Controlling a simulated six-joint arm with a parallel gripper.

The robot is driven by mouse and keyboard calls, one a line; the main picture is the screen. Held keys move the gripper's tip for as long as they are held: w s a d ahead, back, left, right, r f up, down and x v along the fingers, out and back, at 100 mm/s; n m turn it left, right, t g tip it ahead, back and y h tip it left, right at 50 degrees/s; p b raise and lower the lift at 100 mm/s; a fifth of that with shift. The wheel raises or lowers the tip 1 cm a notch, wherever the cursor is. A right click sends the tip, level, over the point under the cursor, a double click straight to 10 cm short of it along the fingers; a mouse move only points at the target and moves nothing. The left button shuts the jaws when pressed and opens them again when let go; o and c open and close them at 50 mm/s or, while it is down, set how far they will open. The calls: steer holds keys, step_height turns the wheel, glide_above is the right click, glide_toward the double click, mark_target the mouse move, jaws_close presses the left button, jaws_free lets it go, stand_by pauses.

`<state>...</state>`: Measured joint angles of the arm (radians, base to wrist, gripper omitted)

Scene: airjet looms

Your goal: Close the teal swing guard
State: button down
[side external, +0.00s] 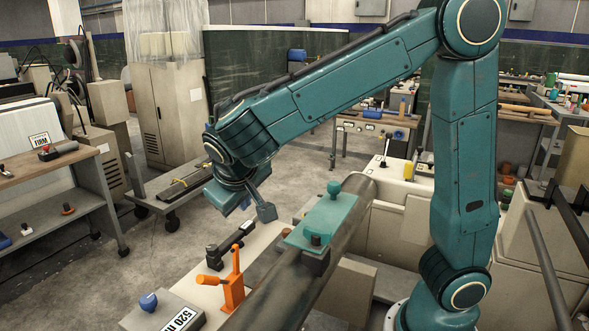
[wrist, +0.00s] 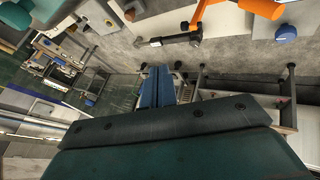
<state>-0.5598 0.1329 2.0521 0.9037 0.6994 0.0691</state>
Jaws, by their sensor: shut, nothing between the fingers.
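The teal swing guard (side external: 325,222) is a flat teal plate on top of the long grey beam, with a teal knob at its back end and a dark knob near its front end. I cannot tell from this view how far it is swung. My gripper (side external: 227,203) hangs in the air to the left of the guard, apart from it. In the wrist view my gripper's blue fingers (wrist: 157,72) lie side by side, shut and empty.
An orange toggle clamp (side external: 232,284), a black latch (side external: 228,245) and a blue knob (side external: 148,301) stand in front of the beam (side external: 262,308). The clamp also shows in the wrist view (wrist: 258,8). A cart (side external: 180,188) and shelf bench (side external: 50,174) stand left, with open floor between.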

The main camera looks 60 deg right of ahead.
steer(key=s+a+r+n, duration=0.1)
steer(key=s+a+r, duration=0.3)
steer(key=a+r, duration=0.4)
steer(key=shift+s+a+n+t+y, duration=0.15)
steer(key=shift+a+n+t+y, duration=0.15)
steer(key=shift+a, duration=0.95)
steer(key=shift+d, duration=0.1)
steer(key=s+d+y, duration=0.3)
steer(key=d, duration=0.9)
steer(key=s+d+f+y, duration=0.1)
steer(key=s+f, duration=0.1)
steer(key=s, duration=0.4)
steer(key=s+f+y, duration=0.1)
steer(key=s+f, duration=0.2)
steer(key=s, duration=0.3)
steer(key=shift+d+n+t+y, duration=0.3)
steer(key=shift+d+n+t, duration=0.1)
steer(key=shift+f, duration=0.1)
